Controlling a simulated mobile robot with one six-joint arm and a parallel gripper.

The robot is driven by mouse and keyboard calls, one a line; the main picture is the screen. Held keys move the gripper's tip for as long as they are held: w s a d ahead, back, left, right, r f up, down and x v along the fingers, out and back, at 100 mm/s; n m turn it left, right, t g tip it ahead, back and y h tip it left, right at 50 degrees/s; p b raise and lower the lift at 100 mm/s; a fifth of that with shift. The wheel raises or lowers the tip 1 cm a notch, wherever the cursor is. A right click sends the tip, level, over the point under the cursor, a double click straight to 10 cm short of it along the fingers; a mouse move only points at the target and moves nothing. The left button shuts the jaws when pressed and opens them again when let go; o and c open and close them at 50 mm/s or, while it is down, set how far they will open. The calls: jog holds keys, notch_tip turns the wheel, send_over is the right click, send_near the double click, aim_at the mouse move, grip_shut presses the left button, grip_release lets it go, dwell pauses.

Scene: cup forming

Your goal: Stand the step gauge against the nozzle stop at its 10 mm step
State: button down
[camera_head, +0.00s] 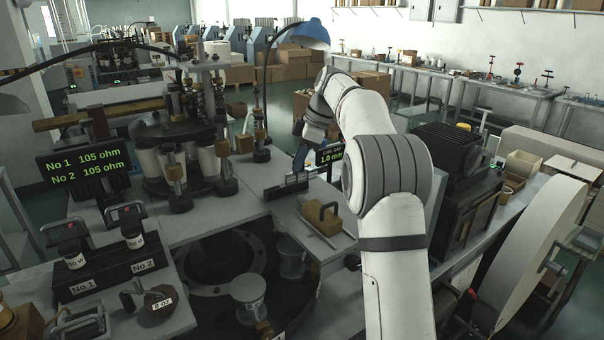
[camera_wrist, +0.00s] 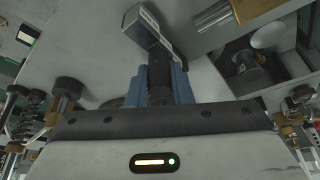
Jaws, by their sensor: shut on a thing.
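My gripper (camera_wrist: 160,72) shows in the wrist view, its blue fingers shut on a dark upright piece between them. Beyond the fingertips is a grey block with pale marked strips (camera_wrist: 148,22), which looks like the step gauge; its step marks are too small to read. In the head view my gripper (camera_head: 301,157) is small and partly behind my arm, over the grey bench by a small display (camera_head: 330,155) reading about 1.0. I cannot make out the nozzle stop for certain, nor whether the gauge touches anything.
A low dark slotted block (camera_head: 286,189) and a wooden block with a dark handle (camera_head: 321,216) sit on the bench. Left stands a machine with white cups (camera_head: 208,161). A round opening (camera_head: 215,262) lies in front. A black ribbed unit (camera_head: 452,165) is at right.

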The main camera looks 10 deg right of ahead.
jog(key=shift+f, duration=1.85)
jog(key=c, duration=1.3)
grip_release()
jog(key=shift+f, duration=0.15)
